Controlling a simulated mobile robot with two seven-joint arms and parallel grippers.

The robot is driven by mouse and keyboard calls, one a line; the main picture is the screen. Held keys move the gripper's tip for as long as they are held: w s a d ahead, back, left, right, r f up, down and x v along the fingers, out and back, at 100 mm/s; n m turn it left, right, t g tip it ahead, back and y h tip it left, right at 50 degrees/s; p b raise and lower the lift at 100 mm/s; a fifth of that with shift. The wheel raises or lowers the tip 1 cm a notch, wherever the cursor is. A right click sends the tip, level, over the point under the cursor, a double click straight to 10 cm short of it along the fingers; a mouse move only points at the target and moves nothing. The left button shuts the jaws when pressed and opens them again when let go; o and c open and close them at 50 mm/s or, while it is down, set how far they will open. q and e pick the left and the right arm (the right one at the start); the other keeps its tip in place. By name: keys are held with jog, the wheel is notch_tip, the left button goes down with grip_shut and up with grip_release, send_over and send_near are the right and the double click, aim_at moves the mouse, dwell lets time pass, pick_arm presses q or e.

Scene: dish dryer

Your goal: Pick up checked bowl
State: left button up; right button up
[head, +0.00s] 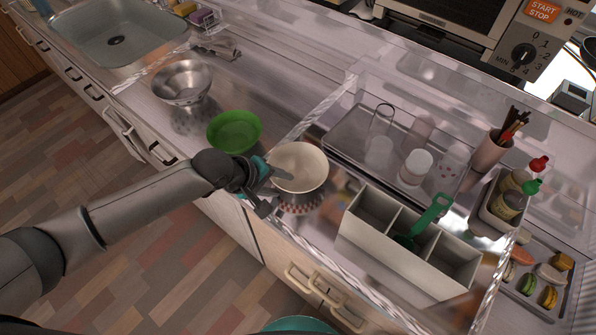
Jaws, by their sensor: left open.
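The checked bowl (306,163) is cream inside, with a red-and-dark checked pattern showing low on its near side. It sits at the front edge of the counter, in the middle of the head view. My left gripper (275,190) is open at the bowl's left side. One finger overlaps the bowl's rim and interior in the picture, and the other is lower, outside the near-left side. I cannot tell whether either finger touches the bowl. The gripper hides part of the bowl's left wall. My right gripper is not in view.
A green bowl (234,131) and a metal bowl (181,82) stand to the left. A white divided box (378,207) holding a green-handled utensil (429,216) is close on the right. A tray (345,140) with cups lies behind it. The sink (120,35) is at far left.

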pick_arm(q)
grip_shut()
dwell(1.4)
